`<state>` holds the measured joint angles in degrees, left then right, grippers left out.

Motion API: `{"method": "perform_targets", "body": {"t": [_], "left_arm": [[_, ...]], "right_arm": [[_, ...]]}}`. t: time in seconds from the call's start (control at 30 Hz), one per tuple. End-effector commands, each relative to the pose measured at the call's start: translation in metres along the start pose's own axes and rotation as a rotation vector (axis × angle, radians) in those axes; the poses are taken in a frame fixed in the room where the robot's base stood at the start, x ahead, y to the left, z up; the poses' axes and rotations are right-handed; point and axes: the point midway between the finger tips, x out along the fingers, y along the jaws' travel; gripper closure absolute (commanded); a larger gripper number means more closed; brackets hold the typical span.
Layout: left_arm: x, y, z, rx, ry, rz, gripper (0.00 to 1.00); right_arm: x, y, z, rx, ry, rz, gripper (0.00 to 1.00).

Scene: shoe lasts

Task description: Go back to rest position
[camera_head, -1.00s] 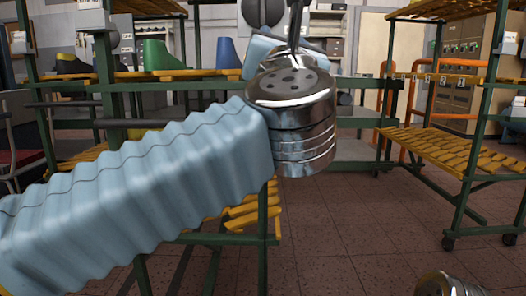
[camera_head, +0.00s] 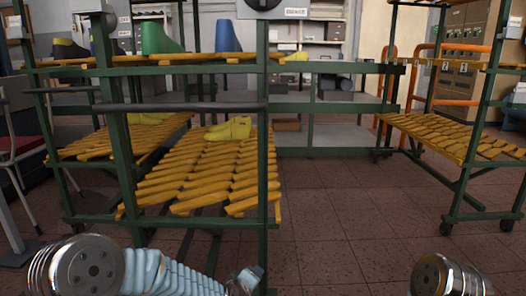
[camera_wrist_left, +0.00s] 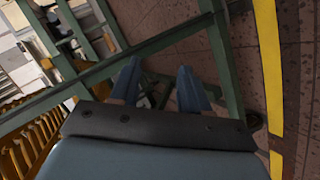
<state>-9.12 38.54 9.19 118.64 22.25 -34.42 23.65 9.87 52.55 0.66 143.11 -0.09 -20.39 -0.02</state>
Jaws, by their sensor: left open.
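My left gripper (camera_wrist_left: 159,68) shows in the left wrist view with its two blue-grey fingers apart and nothing between them. Beyond the fingers are green rack bars and the floor. In the head view my left arm is folded low at the bottom left, in front of the green rack (camera_head: 263,180). A small bit of its far end shows at the bottom edge. Only a metal joint of my right arm shows at the bottom right; the right gripper is out of view.
A yellow shoe last (camera_head: 229,129) lies on the rack's lower slatted shelf (camera_head: 190,180). A green last (camera_head: 160,34) and a blue last (camera_head: 228,37) stand on the upper shelf. Another rack (camera_head: 460,140) stands right. The brown floor (camera_head: 350,220) between is clear.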

Motion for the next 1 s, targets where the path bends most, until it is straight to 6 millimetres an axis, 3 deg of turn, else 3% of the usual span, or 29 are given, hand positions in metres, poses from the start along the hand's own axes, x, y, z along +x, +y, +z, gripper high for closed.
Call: {"method": "perform_targets", "body": {"t": [0.03,0.2,0.3,0.4,0.57,0.63,1.0], "left_arm": [[0.001,-0.044,0.013,0.055,-0.056,-0.072,0.54],[-0.025,-0.175,0.064,0.244,-0.292,-0.263,0.54],[-0.054,-0.233,0.094,0.318,-0.437,-0.337,0.54],[-0.086,-0.277,0.121,0.371,-0.573,-0.385,0.54],[-0.143,-0.327,0.161,0.424,-0.785,-0.426,0.54],[-0.16,-0.302,0.15,0.435,-0.792,-0.42,0.54],[-0.214,-0.217,0.114,0.438,-0.798,-0.418,0.54]], "right_arm": [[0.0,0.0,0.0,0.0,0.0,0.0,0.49],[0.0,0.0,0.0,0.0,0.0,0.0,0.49],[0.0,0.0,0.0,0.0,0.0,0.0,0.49],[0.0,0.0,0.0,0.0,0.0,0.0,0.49],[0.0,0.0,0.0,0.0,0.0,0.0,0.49],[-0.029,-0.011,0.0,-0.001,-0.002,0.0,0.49],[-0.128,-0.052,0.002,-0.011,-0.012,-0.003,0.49]]}}
